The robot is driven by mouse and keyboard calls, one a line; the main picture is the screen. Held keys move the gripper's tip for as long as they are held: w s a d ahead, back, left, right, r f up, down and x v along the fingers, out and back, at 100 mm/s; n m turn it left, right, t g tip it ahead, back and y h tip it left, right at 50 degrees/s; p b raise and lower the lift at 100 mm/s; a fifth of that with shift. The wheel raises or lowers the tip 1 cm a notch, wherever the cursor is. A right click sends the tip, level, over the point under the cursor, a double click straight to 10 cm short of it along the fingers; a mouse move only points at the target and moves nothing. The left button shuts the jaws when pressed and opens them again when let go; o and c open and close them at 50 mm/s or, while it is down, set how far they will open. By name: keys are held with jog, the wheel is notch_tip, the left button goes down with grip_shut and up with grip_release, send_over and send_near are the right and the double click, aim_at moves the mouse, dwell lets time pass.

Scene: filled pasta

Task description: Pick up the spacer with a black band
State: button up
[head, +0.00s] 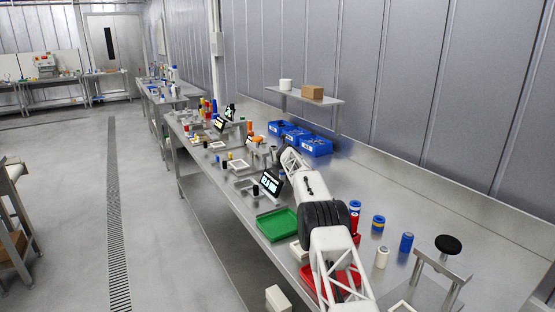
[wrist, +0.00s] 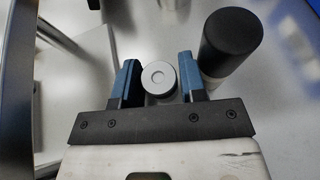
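In the wrist view my gripper (wrist: 158,72) is open. A pale grey round piece (wrist: 158,78) with a lighter disc in its top stands between the two blue fingers, seen from above, with a gap to the right finger. A tall black cylinder (wrist: 232,42) with a pale lower part stands just outside the right finger. In the head view my gripper is not clearly visible beyond my arm; a small black cylinder (head: 255,190) stands on the bench near a dark display.
Blue, red and white cylinders stand right of my arm, including a blue one with a yellow band (head: 378,223). A green tray (head: 277,224), a red tray (head: 345,279), blue bins (head: 317,147) and a black-knobbed stand (head: 448,244) are on the bench (head: 430,205).

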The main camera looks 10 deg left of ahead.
jog(key=c, duration=0.7)
jog(key=shift+o, duration=0.2)
jog(key=shift+r, duration=0.1)
jog(key=shift+r, duration=3.45)
jog(key=shift+s, duration=0.1)
jog(key=shift+s+d, duration=0.2)
jog(key=shift+s, duration=0.05)
jog(key=s+d, duration=0.9)
jog(key=s, duration=0.5)
jog(key=shift+d, duration=0.25)
jog(key=shift+s+d, duration=0.1)
jog(key=shift+s, duration=0.05)
